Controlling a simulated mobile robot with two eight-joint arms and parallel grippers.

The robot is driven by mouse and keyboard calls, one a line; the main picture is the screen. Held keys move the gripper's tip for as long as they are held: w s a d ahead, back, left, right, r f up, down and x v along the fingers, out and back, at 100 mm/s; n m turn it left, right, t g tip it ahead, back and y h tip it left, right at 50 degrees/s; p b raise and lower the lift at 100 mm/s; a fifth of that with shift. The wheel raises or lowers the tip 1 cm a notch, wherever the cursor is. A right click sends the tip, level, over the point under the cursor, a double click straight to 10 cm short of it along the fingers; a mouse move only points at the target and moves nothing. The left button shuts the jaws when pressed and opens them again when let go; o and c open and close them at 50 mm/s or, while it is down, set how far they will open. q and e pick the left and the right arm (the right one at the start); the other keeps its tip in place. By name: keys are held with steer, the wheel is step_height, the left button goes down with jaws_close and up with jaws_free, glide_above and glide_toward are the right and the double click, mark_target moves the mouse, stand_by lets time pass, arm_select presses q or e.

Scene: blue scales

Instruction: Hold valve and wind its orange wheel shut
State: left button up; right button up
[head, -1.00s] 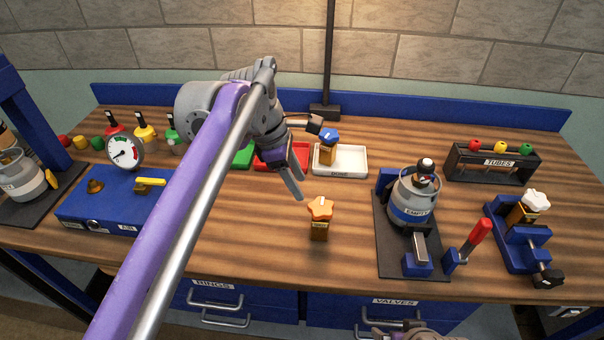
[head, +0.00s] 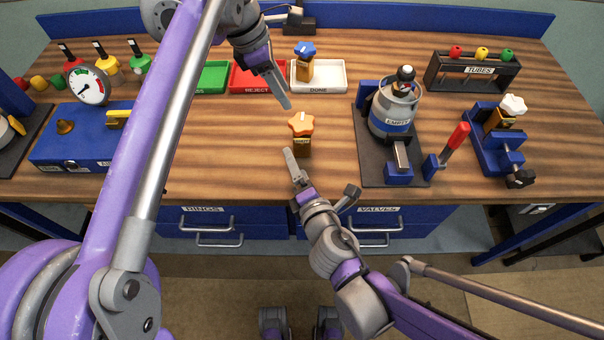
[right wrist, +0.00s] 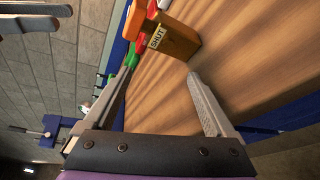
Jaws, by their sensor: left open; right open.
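The valve (head: 301,148) stands upright on the wooden bench, a small brown body with the orange wheel (head: 301,124) on top. In the right wrist view the valve body (right wrist: 176,38) carries a label reading SHUT, and part of the orange wheel (right wrist: 138,18) shows at the top edge. My left gripper (head: 283,97) is open, above and behind the valve, apart from it. My right gripper (head: 292,160) is open at the near side of the valve, its fingers (right wrist: 160,92) pointing toward the body with nothing between them. Contact cannot be told.
Behind stand green, red REJECT (head: 250,92) and white DONE (head: 318,90) trays; a blue-topped valve (head: 304,66) stands in DONE. Right are a gas canister (head: 391,110), a red-handled lever (head: 455,140) and a vise (head: 490,145) with a white-wheeled valve. A gauge box (head: 70,150) stands left.

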mark_target(302, 146)
steer(key=a+n, duration=0.1)
steer(key=n, duration=0.1)
steer(key=s+a+f+n, duration=0.1)
steer(key=shift+n+y, duration=0.3)
steer(key=shift+n, duration=0.1)
steer(key=n, duration=0.1)
steer(key=f+n+t+h, duration=0.1)
steer(key=d+n+h, duration=0.1)
steer(key=shift+w+f+n+t, duration=0.25)
steer(key=shift+f+n+t, duration=0.05)
steer(key=shift+d+n+t+h, duration=0.3)
steer(key=shift+d+n+h, duration=0.05)
steer(key=shift+n+h, duration=0.25)
steer(key=shift+s+d+r+n+t+h, duration=0.1)
steer(key=shift+d+r+n+t+h, duration=0.1)
steer(key=shift+d+n+t+h, duration=0.2)
steer(key=shift+s+d+r+n+t+h, duration=0.1)
steer(key=shift+d+r+n+t+h, duration=0.15)
steer(key=shift+n+h, duration=0.25)
steer(key=shift+w, duration=0.2)
steer(key=w, duration=1)
steer(key=shift+w, duration=0.2)
